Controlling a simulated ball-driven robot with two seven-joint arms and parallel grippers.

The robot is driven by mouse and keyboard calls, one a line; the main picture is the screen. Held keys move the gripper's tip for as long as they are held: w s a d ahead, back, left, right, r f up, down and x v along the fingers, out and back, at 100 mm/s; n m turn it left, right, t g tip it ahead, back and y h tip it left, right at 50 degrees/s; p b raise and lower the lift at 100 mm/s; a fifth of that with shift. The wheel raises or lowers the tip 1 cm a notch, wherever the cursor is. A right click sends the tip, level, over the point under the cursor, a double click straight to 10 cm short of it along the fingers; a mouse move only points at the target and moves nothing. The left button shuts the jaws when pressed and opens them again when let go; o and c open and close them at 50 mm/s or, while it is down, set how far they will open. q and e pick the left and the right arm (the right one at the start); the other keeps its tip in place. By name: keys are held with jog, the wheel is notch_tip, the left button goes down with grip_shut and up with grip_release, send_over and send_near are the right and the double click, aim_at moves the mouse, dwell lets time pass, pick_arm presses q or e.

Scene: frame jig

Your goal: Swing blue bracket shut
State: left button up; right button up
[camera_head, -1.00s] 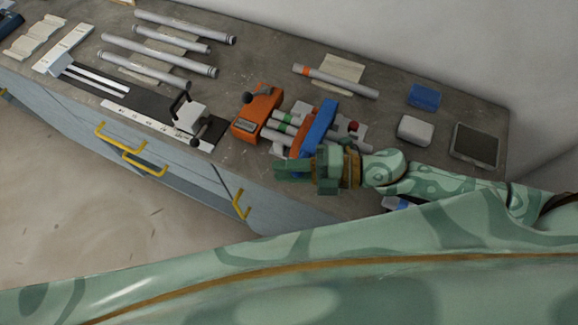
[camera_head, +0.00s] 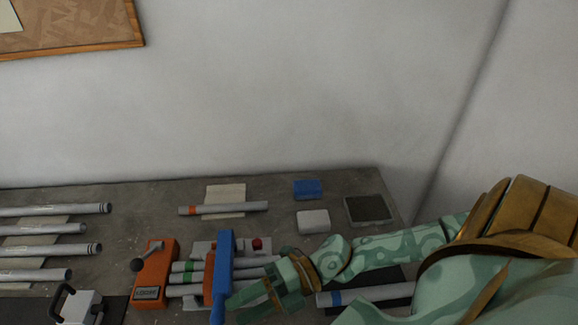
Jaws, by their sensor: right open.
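The blue bracket (camera_head: 223,270) is a long upright bar on the frame jig, just right of the jig's orange part (camera_head: 209,275). Grey tubes (camera_head: 187,279) with green bands lie in the jig, passing on both sides of the bracket. My right gripper (camera_head: 246,300) is open beside the lower right of the bracket, its fingers pointing left toward it. I cannot tell whether it touches the bracket. The gripper hides part of the jig's right side. My left gripper is out of view.
An orange lever clamp (camera_head: 155,277) stands left of the jig. An orange-banded tube (camera_head: 224,208) lies behind it. A blue block (camera_head: 308,189), a white block (camera_head: 313,222) and a dark tray (camera_head: 368,209) sit at the right. Several grey tubes (camera_head: 40,249) lie at the left.

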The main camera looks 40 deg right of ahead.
jog(key=v, duration=0.9)
